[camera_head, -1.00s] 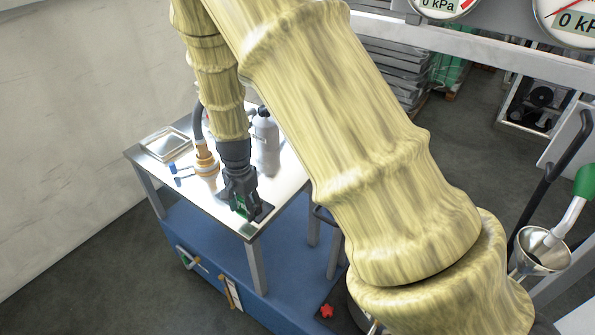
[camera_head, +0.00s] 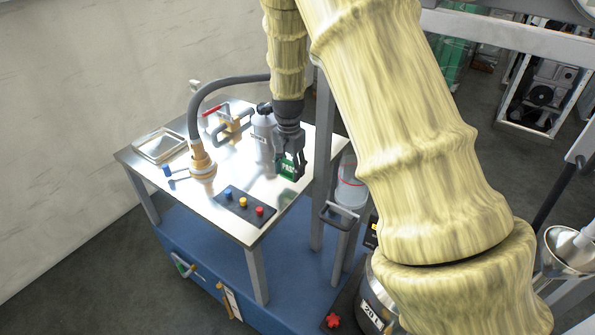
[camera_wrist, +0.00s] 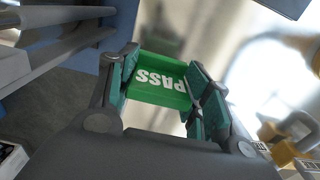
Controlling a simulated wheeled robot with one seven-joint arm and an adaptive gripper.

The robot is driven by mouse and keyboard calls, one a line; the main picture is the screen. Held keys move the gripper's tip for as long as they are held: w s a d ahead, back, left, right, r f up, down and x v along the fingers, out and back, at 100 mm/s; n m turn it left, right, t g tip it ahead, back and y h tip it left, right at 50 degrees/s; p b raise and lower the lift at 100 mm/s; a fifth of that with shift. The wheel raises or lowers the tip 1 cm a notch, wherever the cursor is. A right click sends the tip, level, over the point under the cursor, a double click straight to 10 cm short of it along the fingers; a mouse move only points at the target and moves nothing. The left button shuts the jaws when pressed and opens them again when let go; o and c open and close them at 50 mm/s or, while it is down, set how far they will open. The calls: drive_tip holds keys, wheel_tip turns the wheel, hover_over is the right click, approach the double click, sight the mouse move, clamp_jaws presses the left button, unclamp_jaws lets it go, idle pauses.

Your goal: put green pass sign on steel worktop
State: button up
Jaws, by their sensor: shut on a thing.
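The green pass sign (camera_head: 288,168) is held between the fingers of my gripper (camera_head: 291,160), which is shut on it, above the right part of the steel worktop (camera_head: 225,228). In the wrist view the sign (camera_wrist: 160,82) shows its white PASS lettering upside down between the two fingers (camera_wrist: 160,92). The shiny worktop also shows behind it. I cannot tell whether the sign's lower edge touches the worktop.
A black panel with blue, yellow and red buttons (camera_head: 243,206) lies at the worktop's front. A grey bottle (camera_head: 263,130) stands close behind my gripper. A hose with an orange-white end (camera_head: 202,160) and a metal tray (camera_head: 160,146) are at left.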

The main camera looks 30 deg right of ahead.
drive_tip(key=shift+w+d+b, duration=0.2)
drive_tip(key=shift+w+d, duration=0.1)
drive_tip(key=shift+d, duration=0.45)
drive_tip(key=shift+w+d+b, duration=0.15)
drive_tip(key=shift+w+d, duration=0.15)
drive_tip(key=shift+d, duration=0.45)
drive_tip(key=shift+w+d+f+b, duration=0.1)
drive_tip(key=shift+d+f+b, duration=0.1)
drive_tip(key=shift+f+b, duration=0.45)
drive_tip(key=shift+w+d+f+b, duration=0.1)
drive_tip(key=shift+d+f+b, duration=0.05)
drive_tip(key=shift+f+b, duration=0.95)
drive_tip(key=shift+s, duration=0.1)
drive_tip(key=o, duration=1)
drive_tip(key=shift+f, duration=0.15)
drive_tip(key=shift+o, duration=0.2)
wheel_tip(320, 180, up, 12)
drive_tip(key=b, duration=0.1)
drive_tip(key=shift+r, duration=0.2)
